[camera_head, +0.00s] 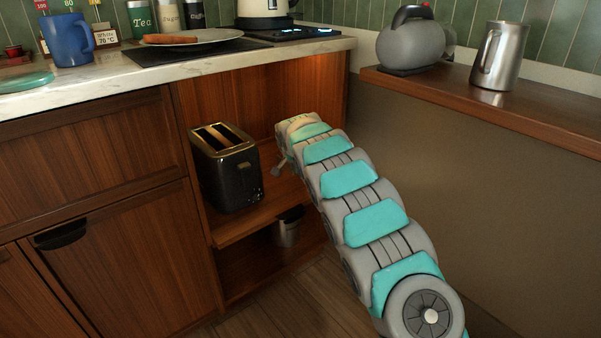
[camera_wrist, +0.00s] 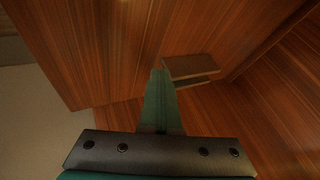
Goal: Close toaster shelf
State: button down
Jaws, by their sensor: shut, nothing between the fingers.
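The black toaster (camera_head: 228,180), with two slots on top, stands upright on the wooden toaster shelf (camera_head: 245,222) in the open cabinet bay. The shelf's front edge shows below the toaster; how far it is pulled out is hard to tell. My gripper (camera_head: 278,168) is at the bay, just right of the toaster and above the shelf, partly hidden by my own arm. In the wrist view my gripper (camera_wrist: 158,78) is shut and empty, a narrow teal shape facing wood panels. A small grey-brown block (camera_wrist: 190,67) is beside its tip; I cannot tell what it is.
A metal cup (camera_head: 288,228) stands in the lower space under the shelf. The marble counter (camera_head: 130,72) above holds a blue mug (camera_head: 68,40) and a plate (camera_head: 185,40). A wooden ledge (camera_head: 470,95) at right bears a grey kettle (camera_head: 411,45) and a steel jug (camera_head: 498,57).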

aim_at(288, 163)
jog(key=shift+w+a, duration=0.55)
jog(key=shift+w, duration=0.2)
jog(key=shift+w+a, duration=0.55)
jog(key=shift+w, duration=0.2)
jog(key=shift+w+a+r, duration=0.1)
jog(key=shift+w+r, duration=0.1)
jog(key=shift+r, duration=0.1)
